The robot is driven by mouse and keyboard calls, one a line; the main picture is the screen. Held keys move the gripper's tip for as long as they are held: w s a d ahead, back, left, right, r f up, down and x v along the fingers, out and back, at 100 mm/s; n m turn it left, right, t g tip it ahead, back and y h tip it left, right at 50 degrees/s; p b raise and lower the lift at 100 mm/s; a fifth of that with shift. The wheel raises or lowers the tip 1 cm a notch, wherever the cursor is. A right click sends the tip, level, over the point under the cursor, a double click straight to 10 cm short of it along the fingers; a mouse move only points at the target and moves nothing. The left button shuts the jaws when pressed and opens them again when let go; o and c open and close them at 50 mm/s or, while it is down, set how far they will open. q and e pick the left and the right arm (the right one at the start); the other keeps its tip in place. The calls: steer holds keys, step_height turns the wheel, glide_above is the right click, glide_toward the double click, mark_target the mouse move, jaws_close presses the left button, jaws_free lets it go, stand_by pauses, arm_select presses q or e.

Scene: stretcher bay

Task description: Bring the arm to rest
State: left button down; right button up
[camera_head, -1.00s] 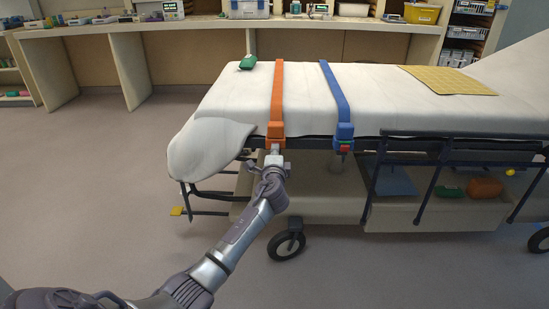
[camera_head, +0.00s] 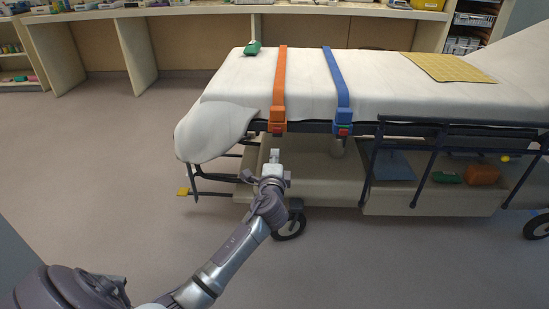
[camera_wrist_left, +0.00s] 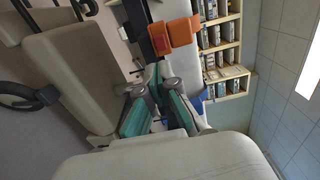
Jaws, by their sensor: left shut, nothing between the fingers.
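My left gripper (camera_head: 274,156) is shut and empty in the head view, just below and in front of the stretcher's near side. It is apart from the orange strap's buckle (camera_head: 277,119), which hangs at the mattress edge above it. In the left wrist view the shut fingers (camera_wrist_left: 160,88) show greenish pads, with the orange buckle (camera_wrist_left: 174,36) beyond them. The stretcher (camera_head: 222,95) carries the orange strap (camera_head: 280,75) and a blue strap (camera_head: 336,80), both lying across the white sheet. My right gripper is in neither view.
A green item (camera_head: 252,48) and a yellow pad (camera_head: 448,67) lie on the stretcher. A dark side rail (camera_head: 440,150) and a lower shelf (camera_head: 400,200) with an orange item (camera_head: 482,175) are at right. A caster (camera_head: 289,226) is near my arm. Floor at left is clear.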

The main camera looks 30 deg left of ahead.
arm_select(q)
steer(key=shift+s+d, duration=0.35)
steer(key=shift+s, duration=0.3)
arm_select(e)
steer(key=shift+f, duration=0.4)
arm_select(q)
steer(key=shift+f, duration=0.1)
